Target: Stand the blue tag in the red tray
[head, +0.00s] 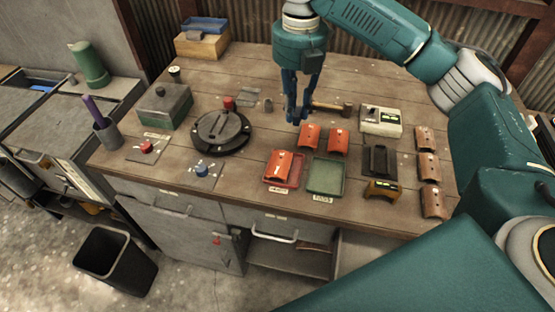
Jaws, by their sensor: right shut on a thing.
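The red tray (299,172) lies near the front edge of the table, with an orange-red tag-like piece (282,164) leaning in it. I cannot make out a separate blue tag. My right gripper (297,117) points down above the table, behind and above the orange pieces and left of the hammer. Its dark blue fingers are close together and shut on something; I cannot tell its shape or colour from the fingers. My left gripper is not in view.
A green tray (324,176) sits right of the red one. A hammer (331,108), black stand (380,160) and round black turntable (222,131) are nearby. The table's back middle is mostly clear.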

